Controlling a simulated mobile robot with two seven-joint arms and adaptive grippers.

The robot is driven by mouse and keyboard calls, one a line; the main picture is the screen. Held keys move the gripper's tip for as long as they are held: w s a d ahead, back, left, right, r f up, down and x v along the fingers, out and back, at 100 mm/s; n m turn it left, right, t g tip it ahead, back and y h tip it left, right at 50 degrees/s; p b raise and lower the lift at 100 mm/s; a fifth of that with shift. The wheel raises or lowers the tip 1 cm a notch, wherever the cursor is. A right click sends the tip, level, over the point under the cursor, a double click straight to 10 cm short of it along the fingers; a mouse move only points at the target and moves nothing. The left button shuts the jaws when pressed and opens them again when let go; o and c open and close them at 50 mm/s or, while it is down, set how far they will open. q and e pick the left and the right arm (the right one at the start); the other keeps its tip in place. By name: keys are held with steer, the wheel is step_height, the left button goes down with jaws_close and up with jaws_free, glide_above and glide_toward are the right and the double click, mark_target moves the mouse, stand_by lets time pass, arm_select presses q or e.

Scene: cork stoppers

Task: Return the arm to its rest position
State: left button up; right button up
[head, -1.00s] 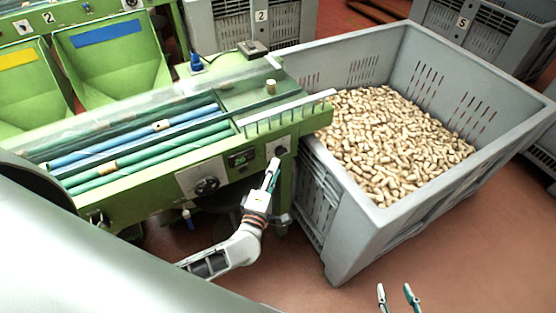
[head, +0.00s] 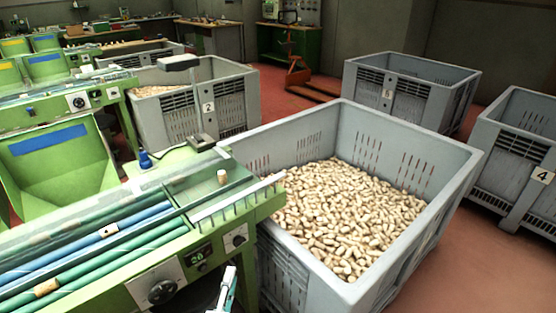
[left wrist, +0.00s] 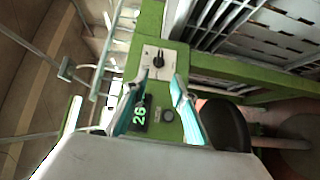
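My left gripper (head: 229,278) shows at the bottom edge of the head view, in front of the green machine's (head: 150,247) control panel. Its fingers are white and teal. In the left wrist view my left gripper (left wrist: 160,92) has its two fingers apart with nothing between them. A dark knob on a white plate (left wrist: 157,64) lies beyond the fingertips, apart from them. The same knob shows in the head view (head: 235,238), above the gripper. Most of my left arm is out of the head view. My right gripper is not in view.
A large grey crate (head: 399,265) full of corks (head: 345,215) stands right of the machine. Other grey crates stand behind (head: 235,112) and at right (head: 410,90). A digital display (left wrist: 140,115) sits beside the left fingers in the wrist view. Red floor (head: 480,260) is open at lower right.

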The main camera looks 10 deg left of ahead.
arm_select(q)
steer(key=s+d+m+g+h, duration=0.2)
steer(key=s+d+m+h, duration=0.45)
steer(key=m, duration=0.65)
steer(key=s+a+f+m+g+y, duration=0.3)
steer(key=s+a+f+m+g, duration=0.2)
steer(key=m, duration=0.5)
steer(key=s+a+f, duration=0.2)
steer(key=s+f, duration=0.1)
steer(key=shift+s+f, duration=0.2)
steer(key=shift+f, duration=0.2)
